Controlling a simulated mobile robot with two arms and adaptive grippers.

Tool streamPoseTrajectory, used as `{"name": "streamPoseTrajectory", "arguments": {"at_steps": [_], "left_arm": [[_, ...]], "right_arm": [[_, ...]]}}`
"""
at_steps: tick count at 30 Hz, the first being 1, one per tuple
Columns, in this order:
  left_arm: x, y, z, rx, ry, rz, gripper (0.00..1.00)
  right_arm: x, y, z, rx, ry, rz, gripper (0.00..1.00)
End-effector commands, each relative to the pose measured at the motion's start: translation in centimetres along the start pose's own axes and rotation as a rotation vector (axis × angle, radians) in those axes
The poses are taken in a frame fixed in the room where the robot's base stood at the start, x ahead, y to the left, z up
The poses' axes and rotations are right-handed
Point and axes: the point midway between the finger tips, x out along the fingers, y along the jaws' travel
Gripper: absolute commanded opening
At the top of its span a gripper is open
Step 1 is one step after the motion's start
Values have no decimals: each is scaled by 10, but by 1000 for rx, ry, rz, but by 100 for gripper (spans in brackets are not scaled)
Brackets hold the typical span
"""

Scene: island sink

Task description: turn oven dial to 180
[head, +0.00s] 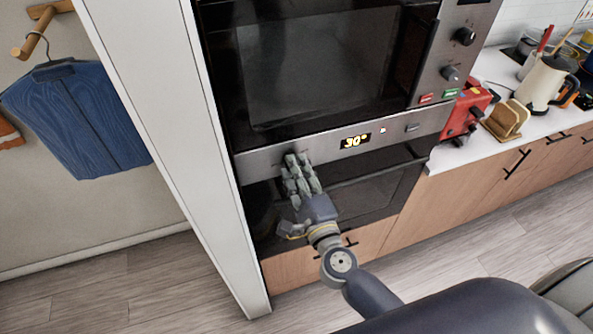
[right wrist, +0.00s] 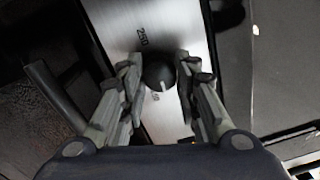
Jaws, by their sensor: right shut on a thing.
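My right gripper (head: 298,160) reaches up to the left end of the oven's silver control panel (head: 255,160). In the right wrist view its two fingers (right wrist: 157,75) are shut on the round black oven dial (right wrist: 160,72), one on each side. The dial has a pale pointer line, and a 250 mark is printed on the panel above it. Another mark below it is too small to read surely. In the head view the fingers hide the dial. The oven display (head: 355,141) reads 30°. My left gripper is not in view.
A microwave (head: 320,60) sits above the panel, and the dark oven door (head: 370,190) is below it. A white cabinet side (head: 165,100) stands close on the left. A counter with a red toaster (head: 466,112) and a kettle (head: 545,82) is on the right.

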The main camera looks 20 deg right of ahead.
Motion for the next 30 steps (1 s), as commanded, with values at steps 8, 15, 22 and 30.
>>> {"name": "streamPoseTrajectory", "arguments": {"at_steps": [8, 15, 22, 30], "left_arm": [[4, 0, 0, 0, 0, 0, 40], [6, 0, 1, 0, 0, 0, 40], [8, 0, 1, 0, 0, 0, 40], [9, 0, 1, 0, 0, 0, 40]], "right_arm": [[-1, 2, 0, 266, 14, -1, 6], [0, 2, 0, 495, 25, -3, 6], [-1, 2, 0, 712, 35, -5, 6], [0, 2, 1, 946, 45, -8, 6]]}}
